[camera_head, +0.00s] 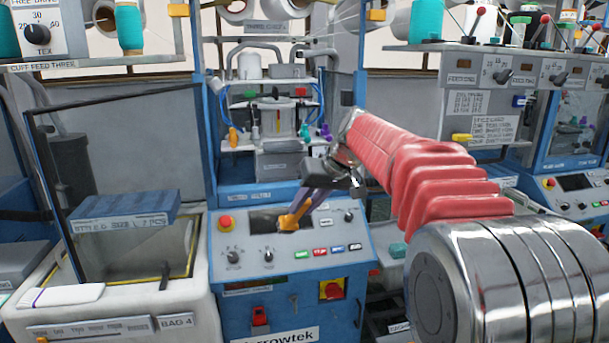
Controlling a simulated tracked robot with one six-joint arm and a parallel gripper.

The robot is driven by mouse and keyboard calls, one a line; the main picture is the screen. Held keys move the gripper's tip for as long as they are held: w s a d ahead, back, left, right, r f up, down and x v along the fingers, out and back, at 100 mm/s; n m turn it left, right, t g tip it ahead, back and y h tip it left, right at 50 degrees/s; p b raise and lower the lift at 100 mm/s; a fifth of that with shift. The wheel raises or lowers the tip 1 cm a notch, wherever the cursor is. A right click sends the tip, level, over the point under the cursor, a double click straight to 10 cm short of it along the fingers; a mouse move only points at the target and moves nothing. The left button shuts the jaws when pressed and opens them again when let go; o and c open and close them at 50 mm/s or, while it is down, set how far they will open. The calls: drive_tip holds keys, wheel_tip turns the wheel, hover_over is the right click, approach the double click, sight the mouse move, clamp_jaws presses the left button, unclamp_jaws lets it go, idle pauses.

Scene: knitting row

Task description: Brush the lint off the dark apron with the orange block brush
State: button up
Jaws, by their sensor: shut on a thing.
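My gripper (308,208) is in front of the sloped control panel of the middle machine. Its purple-grey fingers point down and to the left and are shut on the orange block brush (289,222). The brush appears in front of the dark rectangle (262,221) on that panel; I cannot tell if it touches it. I cannot make out the dark apron for certain, nor any lint. The brush's underside is hidden.
The blue machine's panel (345,245) has knobs, coloured buttons and a red stop button (226,223). On the left, a blue block (125,210) stands behind a clear, black-edged guard. Shelves with cones (130,28) are above. My red-sleeved arm covers the right middle.

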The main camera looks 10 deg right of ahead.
drive_tip(key=s+f, duration=0.3)
drive_tip(key=f, duration=0.6)
drive_tip(key=s+d+f+h, duration=0.1)
drive_tip(key=s+f, duration=0.3)
drive_tip(key=f, duration=0.5)
drive_tip(key=shift+m, duration=0.4)
drive_tip(key=shift+s, duration=0.2)
